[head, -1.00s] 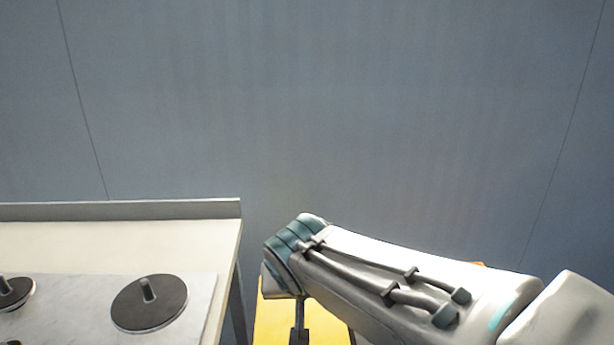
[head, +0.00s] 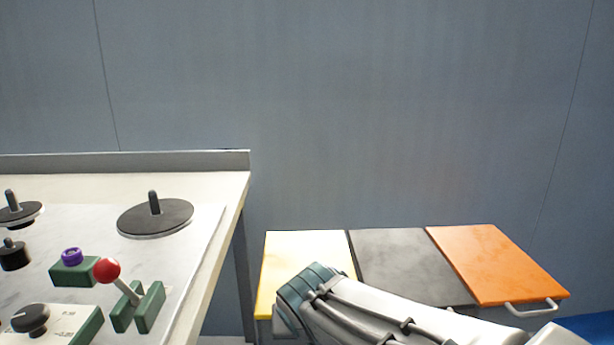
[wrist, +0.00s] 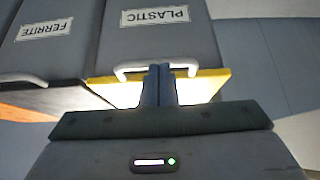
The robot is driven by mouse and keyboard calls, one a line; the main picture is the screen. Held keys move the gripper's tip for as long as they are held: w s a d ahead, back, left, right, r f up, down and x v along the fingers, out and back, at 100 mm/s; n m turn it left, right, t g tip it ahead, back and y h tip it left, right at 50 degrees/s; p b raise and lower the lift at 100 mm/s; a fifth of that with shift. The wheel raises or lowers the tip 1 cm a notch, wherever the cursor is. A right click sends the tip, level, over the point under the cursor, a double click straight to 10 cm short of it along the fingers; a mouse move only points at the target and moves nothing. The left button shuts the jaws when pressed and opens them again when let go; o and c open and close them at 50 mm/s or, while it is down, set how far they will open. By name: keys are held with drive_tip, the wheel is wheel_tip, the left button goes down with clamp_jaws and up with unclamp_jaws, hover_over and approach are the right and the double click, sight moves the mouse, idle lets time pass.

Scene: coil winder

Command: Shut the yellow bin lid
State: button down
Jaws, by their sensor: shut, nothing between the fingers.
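The yellow lid (head: 300,250) lies flat and level on the left bin of a row of three in the head view; my arm covers its front part. In the wrist view, the lid's yellow edge (wrist: 210,75) meets the top of a grey bin labelled PLASTIC (wrist: 155,35), with no clear gap visible. A pale handle (wrist: 125,68) is at the lid's front edge. My gripper (wrist: 158,70) is shut and empty, its fingertips in front of the handle; I cannot tell whether they touch. My arm hides the gripper in the head view.
A dark grey lid (head: 400,265) and an orange lid (head: 495,262) lie flat to the right. A worktable (head: 225,215) with discs, a red-knobbed lever (head: 107,270) and a dial stands left, close to the bins. A plain wall is behind.

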drive_tip(key=f, duration=0.1)
drive_tip(key=f+b, duration=0.1)
drive_tip(key=f, duration=0.1)
drive_tip(key=shift+d+b, duration=0.3)
drive_tip(key=shift+d, duration=0.05)
drive_tip(key=shift+r, duration=0.1)
